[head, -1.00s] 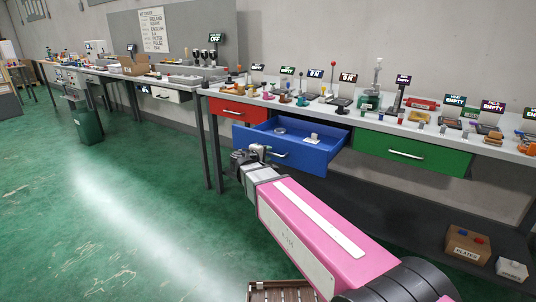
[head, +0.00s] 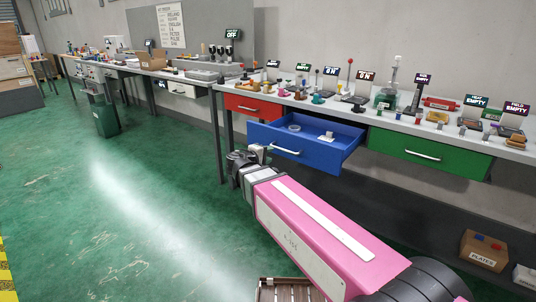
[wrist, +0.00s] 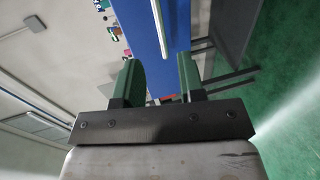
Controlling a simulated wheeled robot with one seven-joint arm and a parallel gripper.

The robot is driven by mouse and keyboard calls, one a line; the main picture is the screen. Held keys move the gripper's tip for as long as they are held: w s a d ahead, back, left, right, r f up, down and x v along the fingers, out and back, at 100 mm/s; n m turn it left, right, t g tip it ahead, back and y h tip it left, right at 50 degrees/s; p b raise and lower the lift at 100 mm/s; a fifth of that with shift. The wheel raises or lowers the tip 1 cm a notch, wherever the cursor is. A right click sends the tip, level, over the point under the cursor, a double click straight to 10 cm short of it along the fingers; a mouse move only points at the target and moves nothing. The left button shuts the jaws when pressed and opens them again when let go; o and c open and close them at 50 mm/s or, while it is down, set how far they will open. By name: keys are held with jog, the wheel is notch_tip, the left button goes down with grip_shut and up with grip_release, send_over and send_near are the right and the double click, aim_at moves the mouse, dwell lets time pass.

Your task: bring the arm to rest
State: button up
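My gripper (wrist: 160,80) shows in the wrist view with its two green fingers apart and nothing between them. In the head view my gripper (head: 250,160) is at the end of my pink arm, just in front of and left of the open blue drawer (head: 300,152). I cannot tell whether it touches the drawer. In the wrist view the blue drawer front (wrist: 145,30) and its pale handle lie beyond the fingers. The drawer holds a round grey ring (head: 294,127) and a small white piece (head: 327,136).
A shut red drawer (head: 252,107) and a shut green drawer (head: 430,148) flank the blue one under the long bench, which carries many small items and signs. A green bin (head: 105,118) stands left. A plates box (head: 483,250) sits low at right. The green floor at left is clear.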

jog(key=s+d+f+m+g+y, duration=0.3)
jog(key=d+f+g, duration=0.4)
jog(key=d+f, duration=0.65)
jog(key=s+d+f+m+g+y, duration=0.5)
jog(key=s+d+f+m+y, duration=0.1)
jog(key=s+d+f, duration=0.3)
jog(key=shift+s+f+m+g, duration=0.3)
jog(key=shift+s+f+m, duration=0.15)
jog(key=shift+f+m, duration=0.5)
